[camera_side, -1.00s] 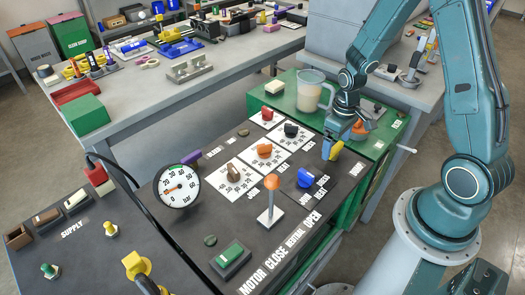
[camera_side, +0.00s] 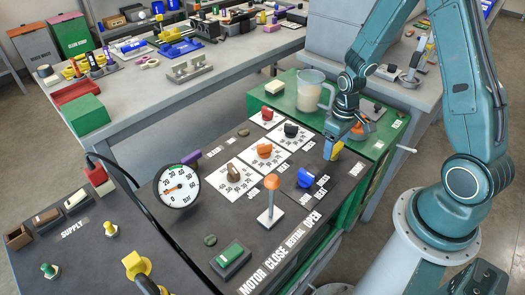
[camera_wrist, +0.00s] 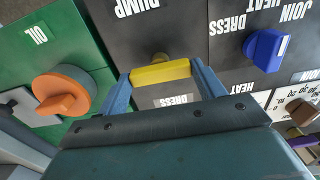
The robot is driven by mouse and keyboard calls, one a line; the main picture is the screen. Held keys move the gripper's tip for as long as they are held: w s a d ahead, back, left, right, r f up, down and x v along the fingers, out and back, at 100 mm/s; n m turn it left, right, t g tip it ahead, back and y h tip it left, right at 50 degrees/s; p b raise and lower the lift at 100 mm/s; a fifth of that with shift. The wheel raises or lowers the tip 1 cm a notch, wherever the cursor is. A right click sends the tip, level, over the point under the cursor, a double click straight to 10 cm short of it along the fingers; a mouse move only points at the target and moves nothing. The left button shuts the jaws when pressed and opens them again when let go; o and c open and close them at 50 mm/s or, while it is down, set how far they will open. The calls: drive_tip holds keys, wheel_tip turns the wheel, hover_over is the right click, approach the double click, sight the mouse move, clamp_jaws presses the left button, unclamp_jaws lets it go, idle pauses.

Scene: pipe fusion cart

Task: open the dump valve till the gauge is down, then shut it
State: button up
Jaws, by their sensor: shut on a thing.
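The yellow dump valve handle (camera_wrist: 160,73) lies between the two blue fingers of my gripper (camera_wrist: 163,80) in the wrist view, beside the DUMP label (camera_wrist: 137,8). My gripper is shut on it. In the side view my gripper (camera_side: 333,149) is at the right rear of the dark panel, and only part of the yellow handle shows there. The round white pressure gauge (camera_side: 179,186), marked in bar, stands at the panel's left. Its orange needle points left, toward the low numbers; the exact reading is too small to tell.
A blue knob (camera_side: 305,178) and an orange-tipped lever (camera_side: 271,190) stand on the panel near my gripper. A jug (camera_side: 310,90) and an orange knob (camera_wrist: 62,95) stand on the green surface behind. A black hose crosses the left.

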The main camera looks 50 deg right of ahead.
drive_tip(key=shift+m, duration=0.3)
drive_tip(key=m, duration=0.7)
drive_tip(key=shift+m, duration=0.4)
drive_tip(key=m, duration=0.4)
drive_tip(key=shift+m, duration=2.1)
drive_tip(key=o, duration=1)
